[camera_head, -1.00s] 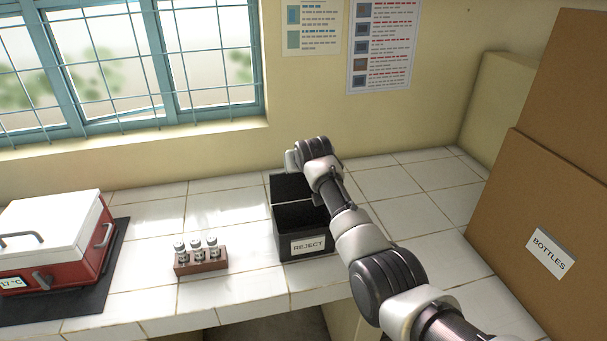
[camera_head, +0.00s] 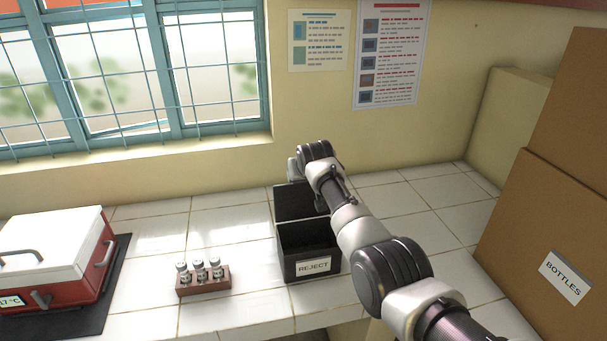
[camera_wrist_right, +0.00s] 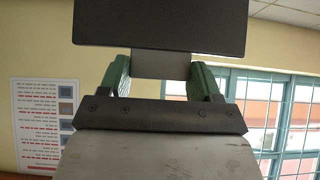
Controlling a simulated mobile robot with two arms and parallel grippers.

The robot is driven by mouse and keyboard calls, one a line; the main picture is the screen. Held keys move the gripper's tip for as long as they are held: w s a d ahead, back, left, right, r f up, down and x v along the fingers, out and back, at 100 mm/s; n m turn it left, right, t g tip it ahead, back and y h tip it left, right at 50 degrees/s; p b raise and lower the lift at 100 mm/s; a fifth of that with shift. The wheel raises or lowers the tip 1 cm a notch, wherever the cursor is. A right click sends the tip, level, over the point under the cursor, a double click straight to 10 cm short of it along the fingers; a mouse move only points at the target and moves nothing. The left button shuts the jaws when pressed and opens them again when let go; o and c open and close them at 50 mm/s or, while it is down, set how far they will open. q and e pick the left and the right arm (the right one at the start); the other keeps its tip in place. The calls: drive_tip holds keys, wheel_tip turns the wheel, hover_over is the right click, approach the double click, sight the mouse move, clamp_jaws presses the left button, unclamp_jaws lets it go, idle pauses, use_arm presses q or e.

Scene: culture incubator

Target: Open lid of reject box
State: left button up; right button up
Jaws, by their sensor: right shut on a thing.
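The black reject box (camera_head: 309,265) with its white REJECT label stands on the tiled counter, its front compartment open to view. Its dark lid (camera_head: 291,202) is raised, standing up at the back edge of the box. My right arm reaches over the box's right side to the lid, and its fingers are hidden in the head view. In the right wrist view the green fingers of my right gripper (camera_wrist_right: 161,77) are shut on a grey tab attached to the black lid (camera_wrist_right: 160,24). My left gripper is not in view.
A rack (camera_head: 204,284) with several vials stands left of the box. A red and white cooler (camera_head: 50,262) sits on a dark mat at the far left. Cardboard boxes (camera_head: 545,225) stand at the right. The wall and window rise behind the counter.

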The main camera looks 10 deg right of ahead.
drive_tip(key=o, duration=0.9)
drive_tip(key=shift+w+r, duration=0.15)
drive_tip(key=shift+r, duration=0.15)
drive_tip(key=o, duration=0.4)
drive_tip(key=shift+f, duration=0.2)
drive_tip(key=b+v, duration=0.1)
drive_tip(key=v, duration=1)
drive_tip(key=shift+f+b, duration=0.1)
drive_tip(key=shift+b, duration=0.3)
